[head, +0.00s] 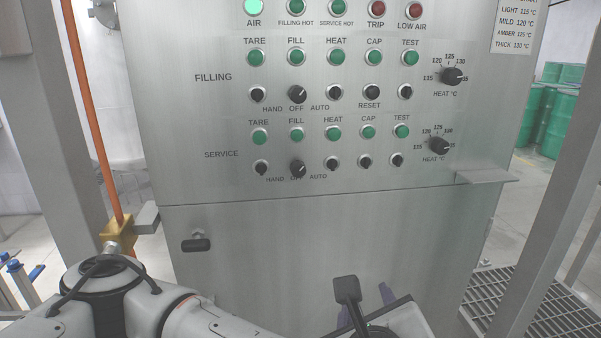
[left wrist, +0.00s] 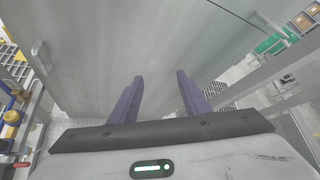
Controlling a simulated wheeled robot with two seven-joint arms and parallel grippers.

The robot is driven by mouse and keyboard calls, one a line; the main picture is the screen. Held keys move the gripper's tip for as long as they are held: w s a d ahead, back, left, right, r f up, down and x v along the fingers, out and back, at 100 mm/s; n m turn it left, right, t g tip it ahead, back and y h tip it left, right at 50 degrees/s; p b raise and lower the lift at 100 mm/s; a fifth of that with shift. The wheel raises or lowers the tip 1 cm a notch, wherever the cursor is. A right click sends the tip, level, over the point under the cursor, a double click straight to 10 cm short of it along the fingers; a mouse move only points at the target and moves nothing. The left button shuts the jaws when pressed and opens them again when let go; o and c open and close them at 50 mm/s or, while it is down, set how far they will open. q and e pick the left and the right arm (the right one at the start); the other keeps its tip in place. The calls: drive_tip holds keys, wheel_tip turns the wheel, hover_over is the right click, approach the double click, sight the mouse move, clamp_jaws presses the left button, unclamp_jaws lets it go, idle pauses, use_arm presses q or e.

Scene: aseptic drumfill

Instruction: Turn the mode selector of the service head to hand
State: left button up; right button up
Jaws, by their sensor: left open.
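The grey steel control panel (head: 400,215) fills the middle of the head view. The service mode selector (head: 297,169) is a black knob in the lower SERVICE row, with HAND to its left, OFF just under it and AUTO to its right. Which mark its pointer is on is too small to tell. My left gripper (head: 366,305) is low in the head view, below the selector and apart from it. In the left wrist view its two purple fingers (left wrist: 160,78) are spread with nothing between them. My right gripper does not show.
The similar filling mode selector (head: 297,93) is directly above. Small service knobs (head: 261,167) and green lamps (head: 297,133) are close around the service selector. A small shelf (head: 475,177) juts out at right, and a black latch (head: 196,245) sits at lower left.

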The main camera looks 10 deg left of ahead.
sight(299, 172)
use_arm(q)
drive_tip(key=w+a+r+m+t+y, duration=0.25)
drive_tip(key=w+a+r, duration=0.2)
drive_tip(key=r, duration=0.25)
drive_tip(key=w+a+r+m+t+y, duration=0.1)
drive_tip(key=w+a+r+t+y, duration=0.2)
drive_tip(key=a+r, duration=0.3)
drive_tip(key=shift+n+g, duration=0.25)
drive_tip(key=p+x, duration=0.2)
drive_tip(key=x, duration=0.8)
drive_tip(key=shift+d, duration=0.2)
drive_tip(key=c, duration=1)
